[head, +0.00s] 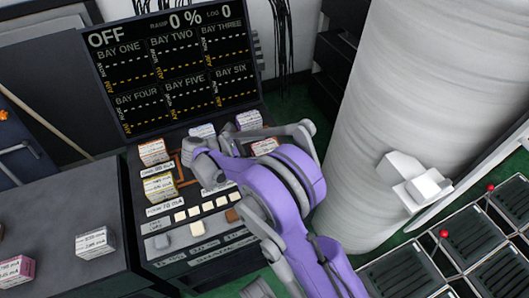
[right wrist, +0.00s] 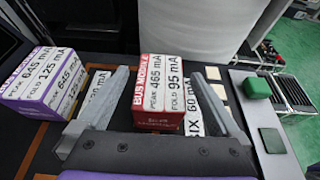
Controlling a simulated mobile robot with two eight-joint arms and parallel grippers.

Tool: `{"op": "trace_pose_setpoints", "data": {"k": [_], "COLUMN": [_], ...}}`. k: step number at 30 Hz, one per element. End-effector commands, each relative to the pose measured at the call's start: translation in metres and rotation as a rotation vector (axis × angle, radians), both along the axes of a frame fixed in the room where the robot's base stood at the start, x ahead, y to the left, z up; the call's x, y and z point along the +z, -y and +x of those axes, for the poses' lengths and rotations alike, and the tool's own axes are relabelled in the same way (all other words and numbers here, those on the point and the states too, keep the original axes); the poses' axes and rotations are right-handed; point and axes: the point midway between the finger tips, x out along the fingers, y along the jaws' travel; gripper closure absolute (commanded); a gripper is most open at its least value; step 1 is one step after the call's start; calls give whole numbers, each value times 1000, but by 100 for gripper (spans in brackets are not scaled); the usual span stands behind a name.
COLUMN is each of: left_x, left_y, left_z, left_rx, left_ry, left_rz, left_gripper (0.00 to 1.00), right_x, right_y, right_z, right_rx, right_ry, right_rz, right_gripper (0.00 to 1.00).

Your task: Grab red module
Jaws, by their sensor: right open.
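The red module (right wrist: 162,82) is a box with white labels reading bus module, peak 465 mA, fold 95 mA. In the right wrist view it lies between the two fingers of my right gripper (right wrist: 158,95), which is open with a gap on each side of the box. In the head view the red module (head: 265,146) is partly hidden by my purple right arm, and my right gripper (head: 226,150) is low over the console beside it. My left gripper is not in view.
A purple module (right wrist: 45,80) stands close to the left finger. Other modules, orange (head: 153,151) and yellow (head: 159,187), sit on the console below the bay screen (head: 172,62). A green button (right wrist: 257,88) lies right. A large white cylinder (head: 400,100) stands right of the console.

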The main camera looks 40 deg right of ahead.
Motion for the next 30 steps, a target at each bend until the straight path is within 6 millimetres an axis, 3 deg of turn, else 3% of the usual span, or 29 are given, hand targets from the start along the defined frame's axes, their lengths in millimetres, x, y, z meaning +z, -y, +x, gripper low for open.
{"op": "trace_pose_setpoints", "data": {"k": [5,20,30], "left_x": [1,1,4], "left_y": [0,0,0], "left_z": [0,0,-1], "left_rx": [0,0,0], "left_ry": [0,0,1], "left_rz": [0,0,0], "left_gripper": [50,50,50], "right_x": [1,1,10], "right_y": [0,0,0], "right_z": [0,0,0], "right_rx": [1,1,1], "right_ry": [0,0,0], "right_rz": [0,0,-1], "right_gripper": [2,92,94]}}
